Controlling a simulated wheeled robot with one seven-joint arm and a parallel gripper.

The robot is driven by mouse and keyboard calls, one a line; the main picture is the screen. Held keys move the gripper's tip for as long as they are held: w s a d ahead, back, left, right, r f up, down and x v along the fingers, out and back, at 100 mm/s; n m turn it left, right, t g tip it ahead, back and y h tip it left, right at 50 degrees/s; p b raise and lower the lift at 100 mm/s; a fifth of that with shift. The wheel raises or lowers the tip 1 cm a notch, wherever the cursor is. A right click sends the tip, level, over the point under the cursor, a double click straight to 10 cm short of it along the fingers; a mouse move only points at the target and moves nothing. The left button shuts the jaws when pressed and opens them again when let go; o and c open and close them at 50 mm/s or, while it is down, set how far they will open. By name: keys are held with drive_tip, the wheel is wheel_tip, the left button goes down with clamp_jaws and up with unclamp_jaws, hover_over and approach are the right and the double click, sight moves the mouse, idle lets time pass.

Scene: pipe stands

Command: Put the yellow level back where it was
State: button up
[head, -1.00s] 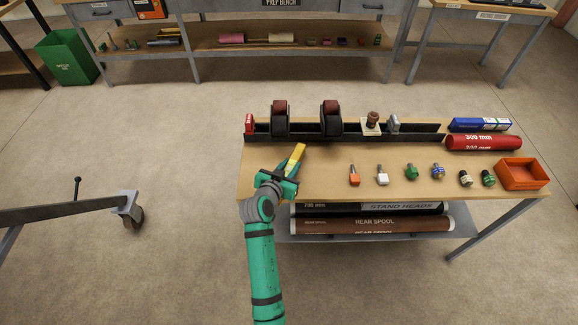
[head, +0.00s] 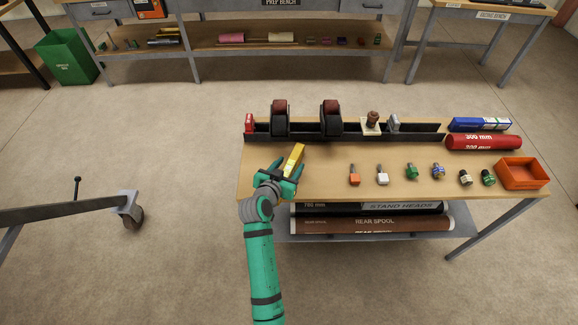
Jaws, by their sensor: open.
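The yellow level (head: 295,157) is at the left end of the wooden bench top (head: 322,177), pointing away from me and slightly right. Its far end shows; its near end is hidden by my gripper. My gripper (head: 286,169) is open, with its green fingers spread apart on either side of the level's near part. Whether a finger still touches the level, or whether it lies fully flat on the bench, I cannot tell.
Several small fittings, an orange bin (head: 522,174) and a red tube (head: 484,142) are to the right. Bare bench lies between the level and the orange fitting (head: 354,176).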

drive_tip(key=shift+v, duration=3.5)
drive_tip(key=shift+d, duration=0.15)
